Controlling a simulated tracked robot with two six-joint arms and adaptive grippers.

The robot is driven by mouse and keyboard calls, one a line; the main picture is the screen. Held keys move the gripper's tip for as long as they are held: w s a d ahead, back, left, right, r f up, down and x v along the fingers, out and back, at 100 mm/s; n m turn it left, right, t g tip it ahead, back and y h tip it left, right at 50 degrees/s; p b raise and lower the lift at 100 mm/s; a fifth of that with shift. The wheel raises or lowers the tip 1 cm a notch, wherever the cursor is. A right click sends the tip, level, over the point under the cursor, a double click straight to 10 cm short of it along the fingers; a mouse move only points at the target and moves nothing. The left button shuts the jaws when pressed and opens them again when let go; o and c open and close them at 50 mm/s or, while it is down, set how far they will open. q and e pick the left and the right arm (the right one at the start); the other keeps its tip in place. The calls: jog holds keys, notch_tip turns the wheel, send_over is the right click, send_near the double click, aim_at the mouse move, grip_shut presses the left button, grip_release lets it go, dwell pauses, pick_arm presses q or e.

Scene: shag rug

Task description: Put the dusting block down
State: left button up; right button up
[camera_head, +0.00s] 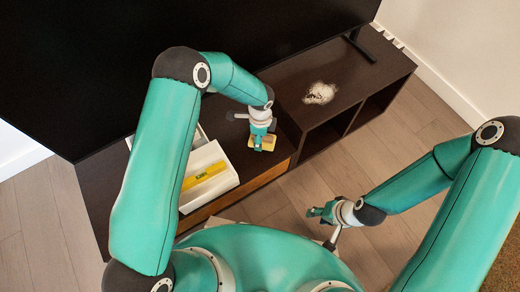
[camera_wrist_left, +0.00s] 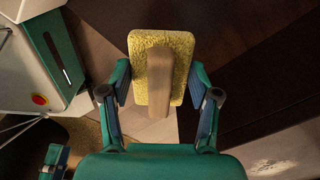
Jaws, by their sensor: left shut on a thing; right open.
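The dusting block (camera_head: 265,143) is a yellow fuzzy pad with a pale wooden handle. In the left wrist view, the dusting block (camera_wrist_left: 178,45) lies between the two fingers of my left gripper (camera_wrist_left: 160,90), handle toward the camera. My left gripper (camera_head: 261,127) is shut on it, near the front edge of the dark cabinet (camera_head: 300,72). I cannot tell whether the pad touches the cabinet top. My right gripper (camera_head: 322,212) is open and empty, low over the wooden floor.
A patch of white powder (camera_head: 320,93) lies on the cabinet top to the right of the block. A large black screen (camera_head: 110,60) stands behind. Bare dark top surrounds the powder.

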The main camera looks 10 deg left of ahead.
pick_arm(q)
send_over(261, 153)
notch_tip(261, 153, down, 4)
jog(key=shift+w+a+f+b, duration=0.1)
jog(key=shift+f+b, duration=0.15)
jog(key=shift+b, duration=0.15)
jog(key=shift+f+b, duration=0.6)
jog(key=shift+f, duration=1.4)
jog(key=shift+f, duration=0.1)
jog(key=o, duration=1.1)
